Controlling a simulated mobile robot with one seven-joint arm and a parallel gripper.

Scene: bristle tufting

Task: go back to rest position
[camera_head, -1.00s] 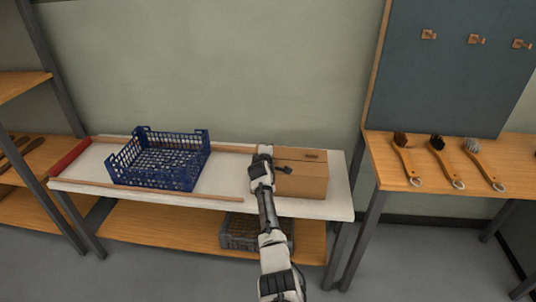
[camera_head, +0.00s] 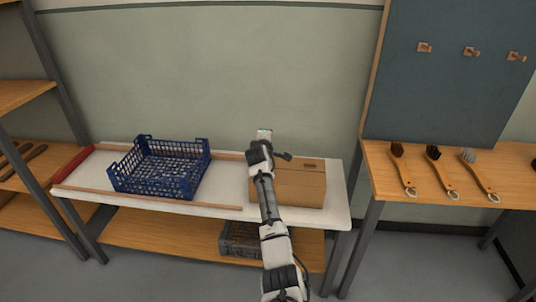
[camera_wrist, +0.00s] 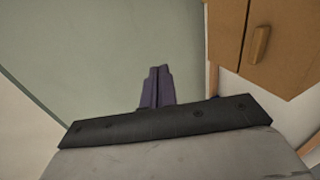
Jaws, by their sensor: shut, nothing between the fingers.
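My gripper (camera_wrist: 157,88) shows in the wrist view with its two dark fingers together and nothing between them. Beyond the fingers is the plain green wall. The fingers cannot be made out clearly there. The box also shows at the upper right of the wrist view (camera_wrist: 275,40), apart from the fingers.
A blue crate (camera_head: 160,180) stands on the white tabletop (camera_head: 225,185) left of my arm. A grey crate (camera_head: 238,241) sits on the shelf below. Three brushes (camera_head: 438,167) lie on the right table (camera_head: 400,160), under a board with hooks (camera_head: 470,51).

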